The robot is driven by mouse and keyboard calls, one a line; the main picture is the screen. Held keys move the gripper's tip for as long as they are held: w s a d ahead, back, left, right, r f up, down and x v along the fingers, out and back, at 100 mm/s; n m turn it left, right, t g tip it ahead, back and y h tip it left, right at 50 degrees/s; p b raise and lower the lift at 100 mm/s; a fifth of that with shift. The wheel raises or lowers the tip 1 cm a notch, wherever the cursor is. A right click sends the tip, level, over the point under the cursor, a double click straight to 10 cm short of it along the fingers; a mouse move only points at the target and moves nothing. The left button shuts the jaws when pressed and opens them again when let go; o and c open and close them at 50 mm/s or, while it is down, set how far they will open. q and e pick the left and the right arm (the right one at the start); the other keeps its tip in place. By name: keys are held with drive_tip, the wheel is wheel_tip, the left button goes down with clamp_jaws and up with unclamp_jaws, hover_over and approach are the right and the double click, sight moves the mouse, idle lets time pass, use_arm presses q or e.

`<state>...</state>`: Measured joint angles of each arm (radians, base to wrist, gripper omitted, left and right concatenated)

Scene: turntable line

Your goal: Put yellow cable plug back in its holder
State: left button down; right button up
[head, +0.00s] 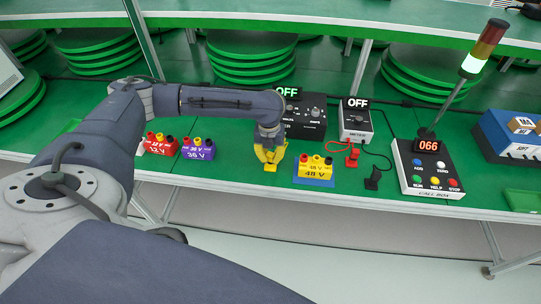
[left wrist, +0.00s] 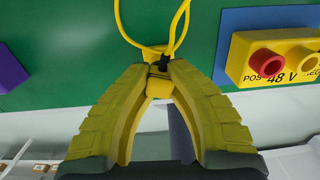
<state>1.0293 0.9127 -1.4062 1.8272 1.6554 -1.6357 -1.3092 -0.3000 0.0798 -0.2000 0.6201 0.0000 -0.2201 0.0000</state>
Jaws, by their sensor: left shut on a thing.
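My left gripper (head: 270,153) reaches down over the green bench, between the purple block and the yellow 48 V block. In the left wrist view its two yellow fingers (left wrist: 160,72) close on the yellow cable plug (left wrist: 159,86). Yellow cable (left wrist: 150,45) loops away from the plug toward the top of that view. In the head view a little of the yellow plug (head: 270,168) shows below the fingertips. I cannot tell whether it touches the bench. I cannot make out an empty holder for it. My right gripper is not in view.
The yellow 48 V block (head: 314,166) stands just right of the gripper, the purple 36 V block (head: 198,149) and red 12 V block (head: 160,144) to its left. Behind are a black power supply (head: 304,117) and a meter (head: 356,121). A call box (head: 428,168) stands right.

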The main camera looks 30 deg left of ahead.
use_arm(q)
drive_tip(key=shift+f, duration=0.1)
idle(0.8)
drive_tip(key=c, duration=1.3)
unclamp_jaws()
drive_tip(key=shift+r, duration=3.75)
